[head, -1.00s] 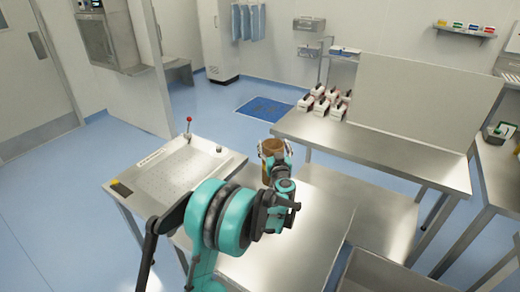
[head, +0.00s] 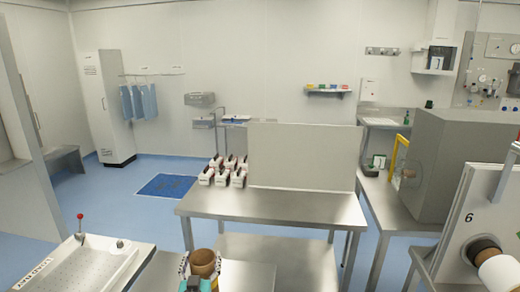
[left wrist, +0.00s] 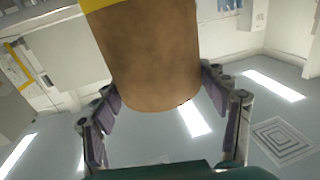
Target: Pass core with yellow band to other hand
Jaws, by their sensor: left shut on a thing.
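The core (left wrist: 150,58) is a brown cardboard tube with a yellow band (left wrist: 100,4), which shows at the top edge of the left wrist view. My left gripper (left wrist: 160,90) is shut on the core, with a finger on each side of it. In the head view the core (head: 202,262) shows its open end at the bottom edge, and my left gripper (head: 198,282) is partly cut off below it. My right gripper is not in view.
A steel table (head: 290,207) with an upright grey panel (head: 303,157) and several small white boxes (head: 222,172) stands ahead. A perforated steel worktop (head: 80,262) is at left. Blue floor is open at left.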

